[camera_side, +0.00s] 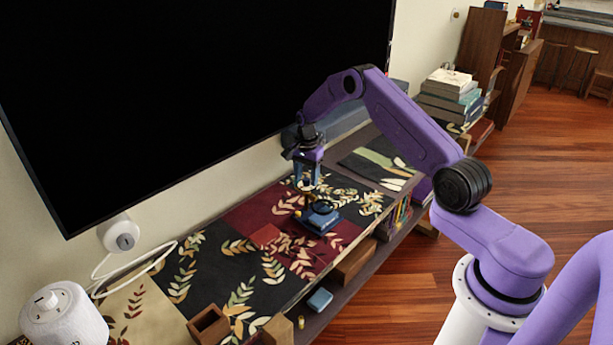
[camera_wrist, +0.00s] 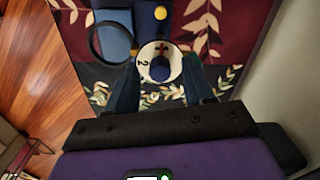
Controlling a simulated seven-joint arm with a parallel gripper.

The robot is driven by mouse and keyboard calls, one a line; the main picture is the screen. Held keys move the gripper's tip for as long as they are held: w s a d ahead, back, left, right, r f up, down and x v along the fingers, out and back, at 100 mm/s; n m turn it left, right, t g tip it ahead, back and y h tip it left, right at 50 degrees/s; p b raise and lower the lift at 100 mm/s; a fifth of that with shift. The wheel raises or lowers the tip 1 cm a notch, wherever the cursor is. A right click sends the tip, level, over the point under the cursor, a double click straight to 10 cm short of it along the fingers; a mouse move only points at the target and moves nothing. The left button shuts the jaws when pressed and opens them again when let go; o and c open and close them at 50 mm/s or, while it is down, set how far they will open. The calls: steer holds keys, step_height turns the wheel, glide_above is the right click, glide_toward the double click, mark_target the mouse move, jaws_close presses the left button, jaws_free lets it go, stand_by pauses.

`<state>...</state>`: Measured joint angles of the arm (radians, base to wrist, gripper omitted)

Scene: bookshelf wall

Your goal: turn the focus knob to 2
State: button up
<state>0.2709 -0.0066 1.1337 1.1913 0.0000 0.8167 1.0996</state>
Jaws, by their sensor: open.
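The round cream dial (camera_wrist: 158,62) is in the wrist view, with a dark blue knob (camera_wrist: 160,72) at its middle. A "2" is at the dial's left and a small red mark is near its top. My gripper (camera_wrist: 163,78) is open, its blue fingers on either side of the dial; I cannot tell whether they touch it. In the side view my gripper (camera_side: 307,183) points down just behind the blue device (camera_side: 320,222). The dial is small and partly hidden there. The knob's pointer setting is too small to read.
The blue device has a black ring (camera_wrist: 92,44) and stands close to the dial. A yellow round piece (camera_wrist: 160,13) is nearby. A large dark screen (camera_side: 190,90) is behind. A brown open box (camera_side: 208,326) and a light-blue block (camera_side: 320,300) are at the front.

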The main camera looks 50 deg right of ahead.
steer(key=shift+f, duration=0.1)
jaws_close()
stand_by(0.3)
steer(key=n, duration=0.4)
steer(key=shift+n, duration=0.4)
steer(key=n, duration=0.4)
steer(key=shift+n, duration=0.3)
steer(key=n, duration=0.4)
steer(key=shift+n, duration=2.1)
